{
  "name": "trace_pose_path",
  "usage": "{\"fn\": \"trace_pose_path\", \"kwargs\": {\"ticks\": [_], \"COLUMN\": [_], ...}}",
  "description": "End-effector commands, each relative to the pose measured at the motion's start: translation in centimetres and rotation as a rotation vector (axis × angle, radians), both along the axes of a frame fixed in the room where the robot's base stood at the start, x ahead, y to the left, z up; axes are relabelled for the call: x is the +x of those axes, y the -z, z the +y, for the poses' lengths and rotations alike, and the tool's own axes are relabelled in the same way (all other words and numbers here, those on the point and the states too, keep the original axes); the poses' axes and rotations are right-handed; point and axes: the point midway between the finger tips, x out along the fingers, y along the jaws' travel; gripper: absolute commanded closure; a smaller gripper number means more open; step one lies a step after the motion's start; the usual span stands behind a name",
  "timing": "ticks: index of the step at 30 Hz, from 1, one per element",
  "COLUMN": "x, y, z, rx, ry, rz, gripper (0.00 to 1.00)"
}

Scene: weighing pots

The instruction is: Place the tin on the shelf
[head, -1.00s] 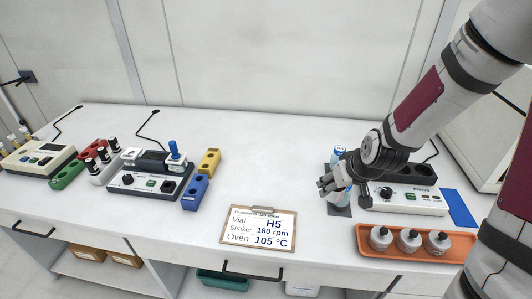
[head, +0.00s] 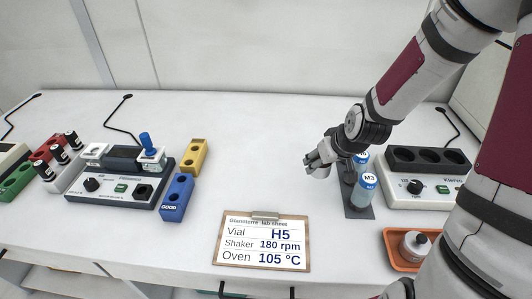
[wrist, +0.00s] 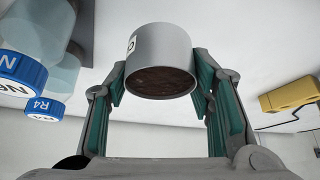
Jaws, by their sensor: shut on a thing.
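The tin is a short grey cylinder (wrist: 160,50) with a white label and dark brown content at the end facing the wrist camera. My gripper (wrist: 160,82) is shut on it, one finger on each side. In the head view my gripper (head: 318,168) is over the bench, just left of the blue-capped bottles, and the tin (head: 321,172) shows only as a small grey patch at its fingers. Part of a lower level (head: 50,270) shows under the bench at the lower left; I cannot tell whether it is the shelf meant.
Blue-capped bottles (head: 364,192) stand on a dark mat right of my gripper. A device with round wells (head: 428,160) and an orange tray (head: 395,262) with a pot are further right. A clipboard (head: 262,240) lies at the front. The bench middle (head: 255,150) is clear.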

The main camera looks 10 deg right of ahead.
Motion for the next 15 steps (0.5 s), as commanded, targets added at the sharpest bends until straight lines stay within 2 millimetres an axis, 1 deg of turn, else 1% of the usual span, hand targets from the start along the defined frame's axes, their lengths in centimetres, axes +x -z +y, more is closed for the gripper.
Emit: {"fn": "trace_pose_path", "kwargs": {"ticks": [1,5,8,15], "x": [0.4,0.8,1.8,5.2], "y": [0.7,1.0,1.2,1.5], "z": [0.0,0.2,0.8,2.9], "rx": [0.0,0.0,-0.002,-0.001], "ry": [0.0,-0.001,-0.003,-0.005], "rz": [-0.001,-0.001,-0.001,-0.002], "gripper": [0.84,0.84,0.84,0.84]}}
